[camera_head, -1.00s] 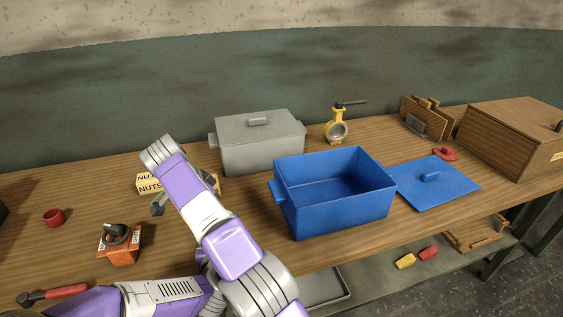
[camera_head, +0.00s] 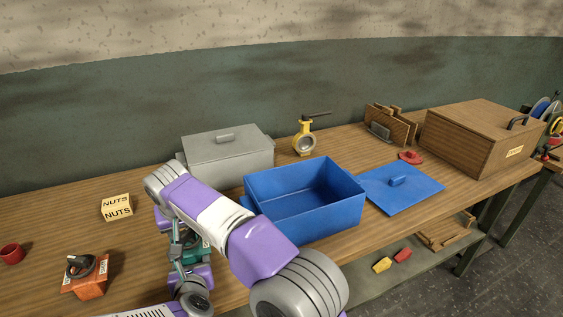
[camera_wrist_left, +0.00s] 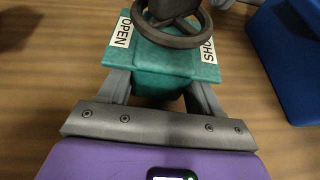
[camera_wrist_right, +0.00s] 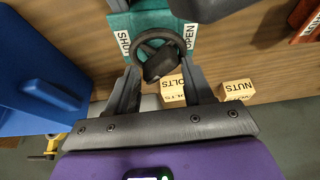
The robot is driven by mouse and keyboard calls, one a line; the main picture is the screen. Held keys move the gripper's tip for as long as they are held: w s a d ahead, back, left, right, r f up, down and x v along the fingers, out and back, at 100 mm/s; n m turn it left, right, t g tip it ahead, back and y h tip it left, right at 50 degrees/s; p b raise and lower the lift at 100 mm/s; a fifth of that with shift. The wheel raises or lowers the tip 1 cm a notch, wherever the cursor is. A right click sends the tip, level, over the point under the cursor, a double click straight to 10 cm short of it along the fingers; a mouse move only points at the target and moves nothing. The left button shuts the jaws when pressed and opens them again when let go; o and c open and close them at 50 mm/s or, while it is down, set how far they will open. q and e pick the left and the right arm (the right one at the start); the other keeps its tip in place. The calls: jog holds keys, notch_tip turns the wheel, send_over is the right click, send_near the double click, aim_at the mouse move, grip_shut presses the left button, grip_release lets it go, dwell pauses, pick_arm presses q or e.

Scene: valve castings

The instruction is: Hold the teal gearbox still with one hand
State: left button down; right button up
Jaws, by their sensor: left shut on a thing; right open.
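The teal gearbox (camera_head: 202,249) is mostly hidden behind my arms in the head view. In the left wrist view its teal body (camera_wrist_left: 165,62) carries a dark handwheel (camera_wrist_left: 168,22) and white labels, one reading OPEN. My left gripper (camera_wrist_left: 162,82) is shut on the gearbox body, one finger on each side. My right gripper (camera_head: 178,242) points down over the gearbox. In the right wrist view it is open, its fingers either side of the near part of the handwheel (camera_wrist_right: 158,52); I cannot tell whether they touch it.
An open blue bin (camera_head: 305,212) stands right of my right arm, its blue lid (camera_head: 410,196) beside it. A grey lidded box (camera_head: 228,160) stands behind. A NUTS box (camera_head: 117,208), an orange gearbox (camera_head: 85,280) and a red mug (camera_head: 11,254) are left.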

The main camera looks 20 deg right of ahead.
jog(key=n+y, duration=0.1)
jog(key=n, duration=0.1)
jog(key=n+y, duration=0.1)
jog(key=n, duration=0.2)
jog(key=shift+d, duration=0.2)
jog(key=n+y, duration=0.1)
jog(key=n, duration=0.1)
jog(key=n+g, duration=0.1)
jog(key=n, duration=0.2)
jog(key=shift+w+d+n+g+y, duration=0.1)
jog(key=shift+w+n+g+y, duration=0.05)
jog(key=shift+n+g+y, duration=0.2)
jog(key=v, duration=1.2)
jog(key=w+d+f+m+t+h, duration=0.1)
jog(key=w+d+m+t+h, duration=0.1)
jog(key=d, duration=1)
jog(key=w+d+f+m+t+h, duration=0.1)
jog(key=w+d+m, duration=0.4)
jog(key=d, duration=0.6)
jog(key=shift+w+d+f+t+h, duration=0.25)
jog(key=shift+w+d+t+h, duration=0.15)
jog(key=shift+w+t+h, duration=0.25)
jog(key=shift+s, duration=0.1)
